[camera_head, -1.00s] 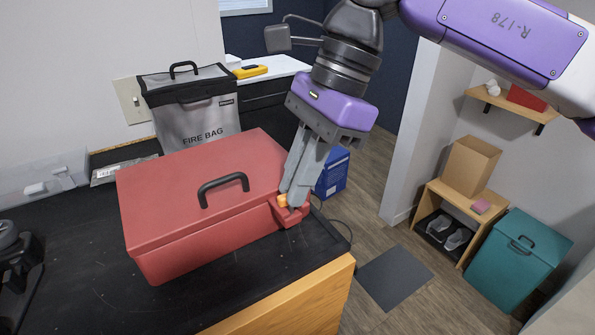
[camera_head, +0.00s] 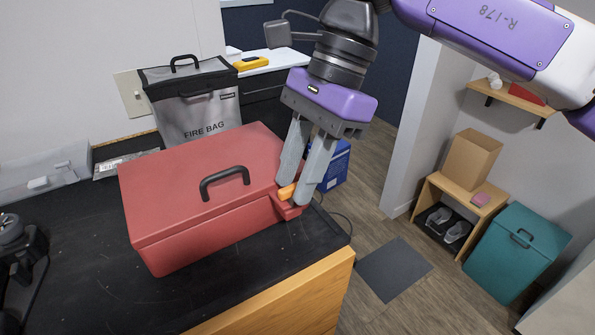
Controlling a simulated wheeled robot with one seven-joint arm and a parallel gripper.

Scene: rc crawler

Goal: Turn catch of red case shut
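The red case (camera_head: 190,195) sits on the black worktop with its lid down and a black handle on top. The fingers hide part of the case's right end.
A grey fire bag (camera_head: 197,105) stands behind the case. A clear plastic box (camera_head: 40,172) is at the back left, and a dark device (camera_head: 18,250) at the left edge. The worktop (camera_head: 235,278) in front of the case is bare. A blue box (camera_head: 335,165) is beyond the gripper.

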